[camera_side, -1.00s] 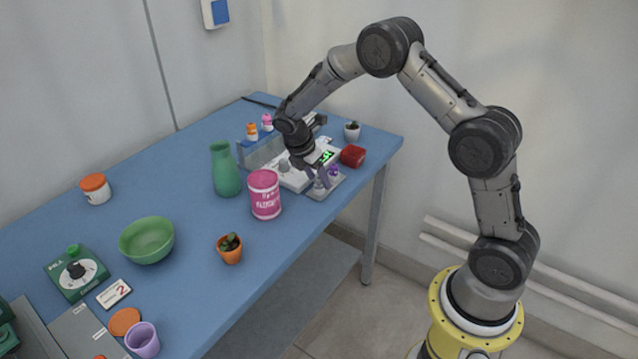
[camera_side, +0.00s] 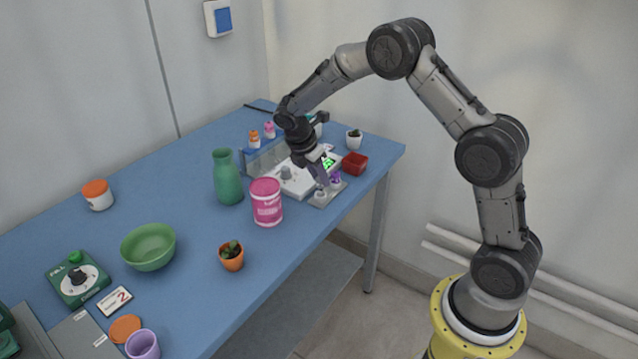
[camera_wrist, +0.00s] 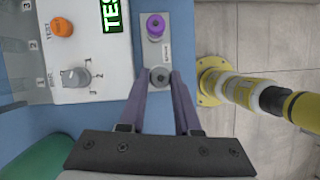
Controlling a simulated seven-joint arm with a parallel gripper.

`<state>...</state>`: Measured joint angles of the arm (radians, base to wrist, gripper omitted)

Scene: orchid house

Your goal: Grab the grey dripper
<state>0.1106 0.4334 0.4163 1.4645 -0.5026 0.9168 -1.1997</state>
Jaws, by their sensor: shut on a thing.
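The grey dripper (camera_wrist: 160,76) stands in a grey holder plate (camera_wrist: 158,52), between my fingertips in the wrist view. In the side view the dripper (camera_side: 320,193) shows small at the near end of the plate. A purple dripper (camera_wrist: 155,25) stands beside it in the same plate and also shows in the side view (camera_side: 336,179). My gripper (camera_wrist: 161,80) points down and is shut on the grey dripper. It is too small to tell whether the dripper is still fully seated in the plate.
A white device (camera_wrist: 95,55) with a green display, grey knob and orange button stands beside the plate. A pink tub (camera_side: 266,203), green bottle (camera_side: 227,178) and red box (camera_side: 355,163) are near. The blue table's edge is close to the plate.

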